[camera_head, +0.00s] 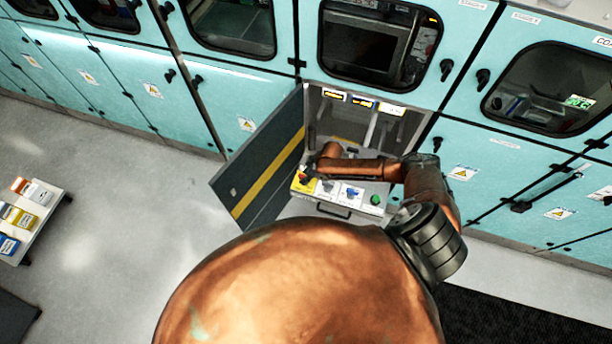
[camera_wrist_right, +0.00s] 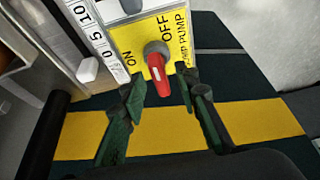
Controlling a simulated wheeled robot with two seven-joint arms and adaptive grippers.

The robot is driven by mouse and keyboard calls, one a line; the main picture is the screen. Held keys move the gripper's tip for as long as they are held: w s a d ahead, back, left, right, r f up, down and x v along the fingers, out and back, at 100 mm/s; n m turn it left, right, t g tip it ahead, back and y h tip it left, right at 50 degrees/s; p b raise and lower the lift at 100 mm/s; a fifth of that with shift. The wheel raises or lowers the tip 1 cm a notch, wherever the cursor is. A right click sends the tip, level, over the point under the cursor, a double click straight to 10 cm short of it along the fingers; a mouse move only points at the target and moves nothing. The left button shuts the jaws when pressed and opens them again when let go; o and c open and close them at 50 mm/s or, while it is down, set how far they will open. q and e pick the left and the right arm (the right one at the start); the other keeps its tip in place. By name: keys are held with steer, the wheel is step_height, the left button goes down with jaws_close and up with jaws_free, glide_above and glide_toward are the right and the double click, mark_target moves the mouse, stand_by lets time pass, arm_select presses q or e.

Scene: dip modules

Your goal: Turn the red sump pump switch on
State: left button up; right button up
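The red sump pump switch (camera_wrist_right: 158,68) sits on a yellow plate (camera_wrist_right: 128,38) marked ON, OFF and "PUMP". Its grey-and-red handle points down in the right wrist view, towards my gripper. ON is to its left, OFF above it. My right gripper (camera_wrist_right: 161,92) is open, with one dark green finger on each side of the handle's lower end. I see gaps between the fingers and the handle. In the head view the yellow plate (camera_head: 301,186) is at the left end of a pulled-out control panel, and my right arm partly covers it. My left gripper is out of view.
A blue switch (camera_head: 352,194) and a green button (camera_head: 375,199) are farther right on the panel. An open dark door (camera_head: 262,165) with a yellow stripe stands left of the panel. Teal cabinets line the back. A white rack (camera_head: 38,215) stands far left on open floor.

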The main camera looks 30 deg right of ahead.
steer(key=shift+c, duration=0.3)
jaws_close()
